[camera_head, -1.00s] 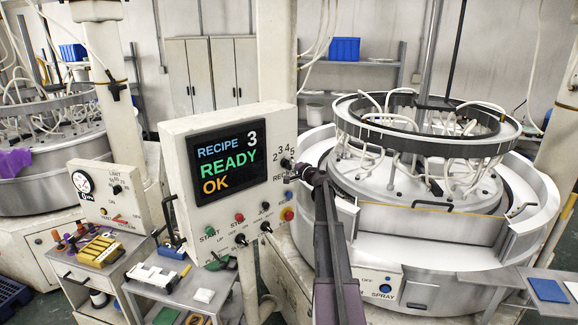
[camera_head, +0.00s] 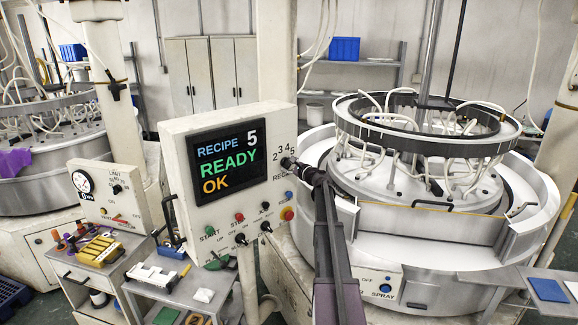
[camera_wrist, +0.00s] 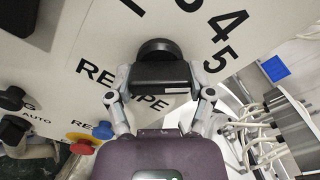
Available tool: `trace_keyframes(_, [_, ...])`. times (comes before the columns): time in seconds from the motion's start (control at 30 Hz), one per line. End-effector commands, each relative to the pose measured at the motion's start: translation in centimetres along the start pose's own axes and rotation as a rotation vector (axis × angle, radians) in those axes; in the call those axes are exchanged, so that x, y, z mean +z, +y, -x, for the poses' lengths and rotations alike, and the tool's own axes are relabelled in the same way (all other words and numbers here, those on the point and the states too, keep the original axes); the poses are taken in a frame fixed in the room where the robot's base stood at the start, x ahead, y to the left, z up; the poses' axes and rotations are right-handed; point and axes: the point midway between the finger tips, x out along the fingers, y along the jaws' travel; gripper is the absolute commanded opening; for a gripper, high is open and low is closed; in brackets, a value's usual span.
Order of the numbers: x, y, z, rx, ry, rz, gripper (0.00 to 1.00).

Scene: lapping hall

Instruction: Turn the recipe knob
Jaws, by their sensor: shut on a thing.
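The recipe knob (camera_wrist: 158,72) is black, with a round base and a bar grip, on the beige control panel (camera_head: 180,135). Numbers stand around it; 4 and 5 read clearly in the wrist view. In the head view the knob (camera_head: 287,163) is partly hidden by my gripper (camera_head: 294,168). In the wrist view my gripper (camera_wrist: 162,90) is shut on the knob's bar, one finger at each end. The panel screen (camera_head: 229,160) reads RECIPE 5, READY, OK.
Below the knob are a blue button (camera_head: 289,194), a red-orange button (camera_head: 287,213) and several small switches. The large lapping machine (camera_head: 430,255) stands close to the right of my arm. A small cart (camera_head: 165,280) with trays stands below left.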

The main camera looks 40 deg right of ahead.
Motion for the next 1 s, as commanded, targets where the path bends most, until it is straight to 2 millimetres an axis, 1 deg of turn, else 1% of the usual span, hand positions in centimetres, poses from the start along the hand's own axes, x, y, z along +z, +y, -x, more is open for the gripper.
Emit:
trace_keyframes(0.2, [0.02,-0.07,-0.14,-0.002,-0.002,-0.152,0.21])
trace_keyframes(0.4, [0.02,-0.07,-0.15,-0.003,-0.002,-0.230,0.21])
trace_keyframes(0.9, [0.02,-0.09,-0.16,-0.003,-0.002,-0.260,0.21])
trace_keyframes(0.93, [0.02,-0.09,-0.16,-0.003,-0.002,-0.260,0.71])
trace_keyframes(0.97, [0.02,-0.09,-0.16,-0.003,-0.002,-0.260,0.80])
trace_keyframes(1.0, [0.02,-0.08,-0.15,-0.003,-0.002,-0.259,0.92])
